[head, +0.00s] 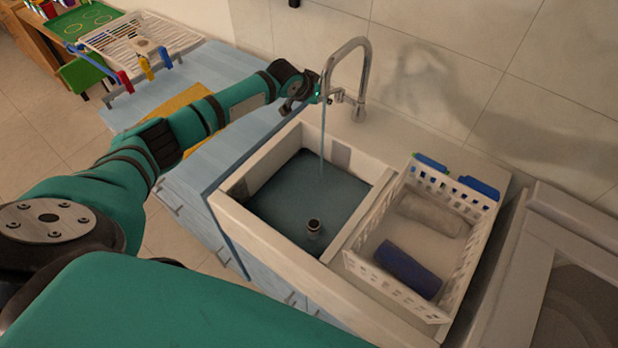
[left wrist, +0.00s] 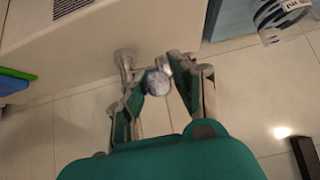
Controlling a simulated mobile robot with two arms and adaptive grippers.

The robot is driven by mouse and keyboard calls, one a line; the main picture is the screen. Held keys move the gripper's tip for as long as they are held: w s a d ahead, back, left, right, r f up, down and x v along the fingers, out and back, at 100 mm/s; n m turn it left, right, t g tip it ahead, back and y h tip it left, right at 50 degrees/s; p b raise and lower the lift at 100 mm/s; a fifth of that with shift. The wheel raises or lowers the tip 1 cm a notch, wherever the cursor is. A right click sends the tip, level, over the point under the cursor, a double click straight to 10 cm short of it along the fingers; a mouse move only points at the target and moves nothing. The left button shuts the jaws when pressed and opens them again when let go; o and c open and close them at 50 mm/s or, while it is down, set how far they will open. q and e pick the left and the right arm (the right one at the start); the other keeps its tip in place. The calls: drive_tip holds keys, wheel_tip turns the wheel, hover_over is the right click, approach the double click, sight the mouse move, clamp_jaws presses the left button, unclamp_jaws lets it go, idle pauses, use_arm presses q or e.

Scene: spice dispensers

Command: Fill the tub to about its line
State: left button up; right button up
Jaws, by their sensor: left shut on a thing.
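The white tub (head: 238,218) is set in the counter and holds bluish water (head: 285,195). A thin stream (head: 322,150) runs from the chrome tap (head: 345,48) into it. A short round drain fitting (head: 313,226) stands in the water. I cannot make out a fill line; a grey patch (head: 340,152) shows on the far inner wall. My left gripper (head: 318,92) is at the tap's side handle (head: 338,95). In the left wrist view the gripper's fingers (left wrist: 157,72) are closed on a round grey knob (left wrist: 158,84). My right gripper is out of view.
A white basket (head: 365,285) with a dark blue roll (head: 408,268) and a grey roll (head: 432,214) stands right of the tub. Blue-green items (head: 478,187) sit at its back edge. A light blue counter with a yellow cloth (head: 190,105) and a white rack (head: 140,40) lies left.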

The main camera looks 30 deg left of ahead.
use_arm(q)
drive_tip(key=shift+s+f, duration=0.15)
drive_tip(key=shift+f, duration=0.1)
drive_tip(key=shift+s+a+f, duration=0.1)
drive_tip(key=shift+s+f, duration=0.15)
drive_tip(key=shift+f, duration=0.45)
drive_tip(key=shift+c, duration=0.2)
drive_tip(key=o, duration=1)
drive_tip(key=shift+r, duration=0.15)
drive_tip(key=shift+o, duration=0.2)
